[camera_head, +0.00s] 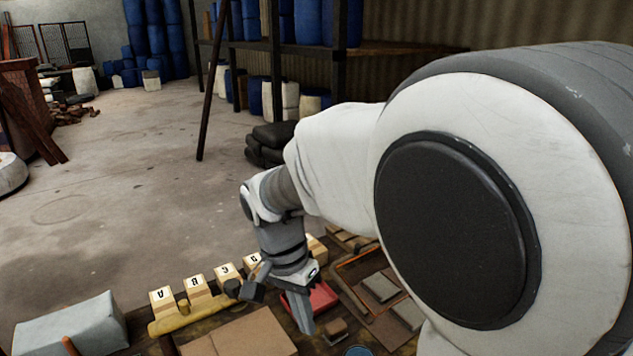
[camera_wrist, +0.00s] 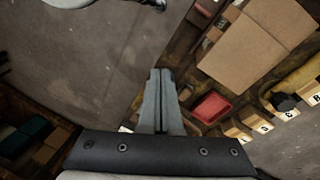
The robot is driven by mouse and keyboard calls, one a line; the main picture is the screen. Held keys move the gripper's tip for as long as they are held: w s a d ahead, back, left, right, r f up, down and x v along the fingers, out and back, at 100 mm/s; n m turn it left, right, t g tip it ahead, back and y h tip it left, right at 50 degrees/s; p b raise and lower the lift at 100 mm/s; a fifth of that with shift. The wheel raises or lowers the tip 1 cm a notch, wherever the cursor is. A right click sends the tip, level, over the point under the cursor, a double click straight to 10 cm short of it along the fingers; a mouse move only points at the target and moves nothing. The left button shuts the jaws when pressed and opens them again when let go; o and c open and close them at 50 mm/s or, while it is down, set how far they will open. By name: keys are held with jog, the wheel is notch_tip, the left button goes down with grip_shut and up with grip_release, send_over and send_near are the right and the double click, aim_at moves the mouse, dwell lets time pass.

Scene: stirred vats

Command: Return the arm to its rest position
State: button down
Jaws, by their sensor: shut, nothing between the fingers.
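My gripper (camera_head: 302,318) hangs from my white and grey arm over the cluttered bench in the head view, pointing down beside a red tray (camera_head: 322,297). In the wrist view my gripper (camera_wrist: 160,75) has its two grey fingers together with nothing between them. The fingers appear against the grey floor and the bench edge, with the red tray (camera_wrist: 211,107) to their right. The arm is bent and reaches out over the bench, and its large shoulder joint hides the right of the head view.
A row of several lettered blocks (camera_head: 197,287) stands behind a yellow bar (camera_head: 185,319). A black knob (camera_head: 250,290) is close left of the gripper. A brown board (camera_head: 240,335) and a grey block (camera_head: 70,326) lie in front. Open floor (camera_head: 130,190) lies beyond; blue barrels (camera_head: 155,45) stand behind.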

jog(key=s+d+r+n+t+y, duration=0.1)
jog(key=s+d+r+n+t, duration=0.2)
jog(key=d, duration=0.5)
jog(key=s+d+r+n+t+y, duration=0.1)
jog(key=s+d+r+n+t, duration=0.2)
jog(key=s+d+r, duration=0.3)
jog(key=shift+s+d+r, duration=0.3)
jog(key=shift+s+d, duration=0.65)
